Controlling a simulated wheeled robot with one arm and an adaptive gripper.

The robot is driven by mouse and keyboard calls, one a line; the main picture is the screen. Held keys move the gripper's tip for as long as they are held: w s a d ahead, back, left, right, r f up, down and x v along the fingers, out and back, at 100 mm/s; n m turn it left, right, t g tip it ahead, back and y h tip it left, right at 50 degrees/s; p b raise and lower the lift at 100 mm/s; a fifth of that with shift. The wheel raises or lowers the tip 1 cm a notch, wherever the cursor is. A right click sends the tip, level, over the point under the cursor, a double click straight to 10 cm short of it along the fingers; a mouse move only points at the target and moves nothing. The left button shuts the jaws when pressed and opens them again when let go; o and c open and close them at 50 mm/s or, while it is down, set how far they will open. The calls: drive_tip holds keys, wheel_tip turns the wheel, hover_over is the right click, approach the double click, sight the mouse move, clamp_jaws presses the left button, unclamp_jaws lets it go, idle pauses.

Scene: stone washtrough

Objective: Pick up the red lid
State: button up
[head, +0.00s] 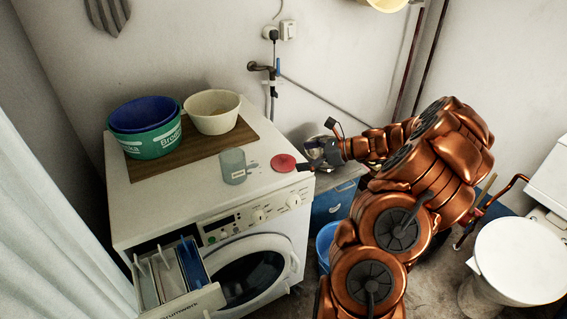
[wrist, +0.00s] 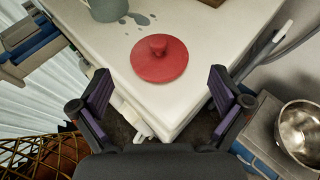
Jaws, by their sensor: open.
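The red lid (head: 283,163) lies flat on the white top of the washing machine (head: 150,201), near its front right corner. In the wrist view the red lid (wrist: 159,59) shows a round disc with a small knob in its middle. My gripper (wrist: 166,92) is open and empty, its two purple-padded fingers apart. The lid lies ahead of the fingers and between their lines, not touching them. In the head view my gripper (head: 304,158) is just right of the lid, at the machine's edge.
A grey-green cup (head: 232,166) stands left of the lid, with wet spots beside it. A green tub (head: 152,140) and a cream bowl (head: 212,112) stand on a brown board. The detergent drawer (head: 174,275) is pulled out. A metal bowl (wrist: 300,130) is at right.

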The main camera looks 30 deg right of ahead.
sight(286, 158)
drive_tip(key=shift+p+x, duration=0.7)
drive_tip(key=shift+x, duration=2.8)
drive_tip(key=shift+s, duration=0.1)
drive_tip(key=shift+c, duration=0.3)
drive_tip(key=c, duration=0.7)
